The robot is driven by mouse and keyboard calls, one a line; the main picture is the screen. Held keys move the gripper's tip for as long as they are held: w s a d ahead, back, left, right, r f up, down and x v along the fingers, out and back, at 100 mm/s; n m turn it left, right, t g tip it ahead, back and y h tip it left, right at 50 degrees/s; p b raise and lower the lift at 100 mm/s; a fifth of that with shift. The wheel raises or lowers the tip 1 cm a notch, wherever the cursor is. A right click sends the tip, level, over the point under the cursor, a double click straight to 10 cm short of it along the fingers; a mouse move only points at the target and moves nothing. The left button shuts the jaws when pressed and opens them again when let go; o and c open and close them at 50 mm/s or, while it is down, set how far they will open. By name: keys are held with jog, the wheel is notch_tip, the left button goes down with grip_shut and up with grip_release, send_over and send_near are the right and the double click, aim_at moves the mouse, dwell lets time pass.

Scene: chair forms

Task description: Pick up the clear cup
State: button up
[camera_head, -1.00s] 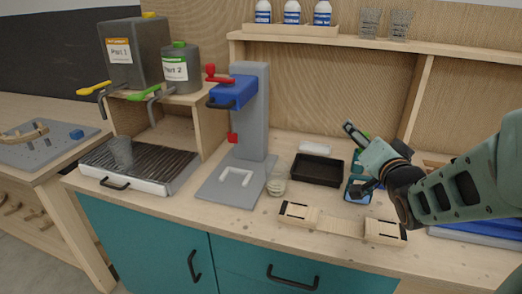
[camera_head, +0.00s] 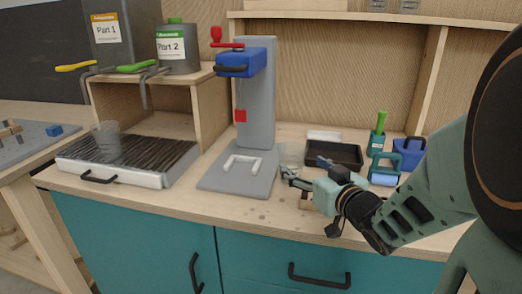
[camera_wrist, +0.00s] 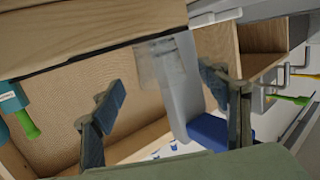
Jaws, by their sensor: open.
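A clear cup (camera_head: 290,155) stands on the bench just right of the grey press base, partly hidden behind my gripper. In the wrist view a see-through cup (camera_wrist: 158,62) shows ahead, between the lines of my two fingers and beyond their tips. My gripper (camera_head: 284,177) is open and empty, low in front of this cup, with its fingers pointing left toward the press base. The fingers show apart in the wrist view (camera_wrist: 163,86). Another clear cup (camera_head: 107,140) stands upright on the slatted drip tray at left, far from my gripper.
The grey press (camera_head: 257,110) with a blue head (camera_head: 247,62) rises close left of my gripper. A wooden piece (camera_head: 308,199) lies under my gripper. The front bench strip is clear.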

aim_at(292, 156)
jog(key=b+x, duration=0.1)
jog(key=x, duration=0.6)
jog(key=shift+w+r+b, duration=0.1)
jog(key=shift+w+b, duration=0.2)
jog(key=shift+w, duration=0.05)
jog(key=shift+c, duration=0.3)
jog(key=c, duration=1)
